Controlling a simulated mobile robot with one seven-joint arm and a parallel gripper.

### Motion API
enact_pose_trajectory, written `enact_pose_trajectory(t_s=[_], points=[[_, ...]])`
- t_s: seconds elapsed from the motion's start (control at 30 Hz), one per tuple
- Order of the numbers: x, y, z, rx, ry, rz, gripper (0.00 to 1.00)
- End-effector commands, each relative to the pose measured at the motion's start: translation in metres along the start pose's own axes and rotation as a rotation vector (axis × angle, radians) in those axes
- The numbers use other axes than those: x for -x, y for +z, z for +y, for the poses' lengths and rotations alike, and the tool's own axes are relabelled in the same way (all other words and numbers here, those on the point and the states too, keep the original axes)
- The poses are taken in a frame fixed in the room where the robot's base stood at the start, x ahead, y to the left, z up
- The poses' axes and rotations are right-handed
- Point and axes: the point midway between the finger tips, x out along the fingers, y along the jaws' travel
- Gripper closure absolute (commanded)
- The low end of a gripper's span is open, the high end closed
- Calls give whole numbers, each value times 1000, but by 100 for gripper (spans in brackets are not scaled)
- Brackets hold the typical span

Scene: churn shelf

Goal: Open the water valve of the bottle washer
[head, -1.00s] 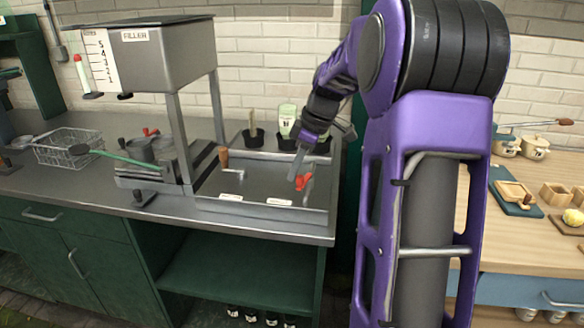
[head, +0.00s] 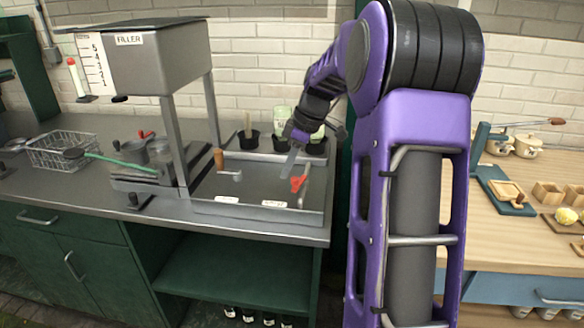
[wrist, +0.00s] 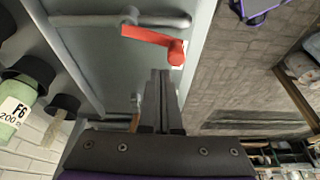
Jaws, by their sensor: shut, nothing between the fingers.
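The red valve lever (head: 299,183) of the bottle washer sits on a grey pipe at the right side of the shallow metal tray (head: 262,216). In the wrist view the red lever (wrist: 153,39) lies across the picture just beyond my fingertips, with its thick end at the right. My gripper (head: 286,174) points down beside the lever, on its left in the head view. In the wrist view my gripper (wrist: 160,76) is shut and empty; its tips look close to the lever but do not grip it. Whether they touch it I cannot tell.
A wooden-handled crank (head: 219,160) stands at the tray's left, beside the filler (head: 150,55) on its posts. Black cups with bottles (head: 281,122) stand behind the tray. A wire basket (head: 62,150) is far left. A wooden counter (head: 520,235) is at right.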

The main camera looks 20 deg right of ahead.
Motion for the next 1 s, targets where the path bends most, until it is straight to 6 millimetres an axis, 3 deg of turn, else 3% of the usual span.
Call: enact_pose_trajectory(t_s=[0.13, 0.4, 0.6, 1.0], points=[[-8, -30, -5, 5, -1, 1, 100], [57, -28, -5, 0, 5, 1, 100], [85, -27, -6, 0, 3, 1, 100], [92, -26, -6, 0, 0, 0, 100]])
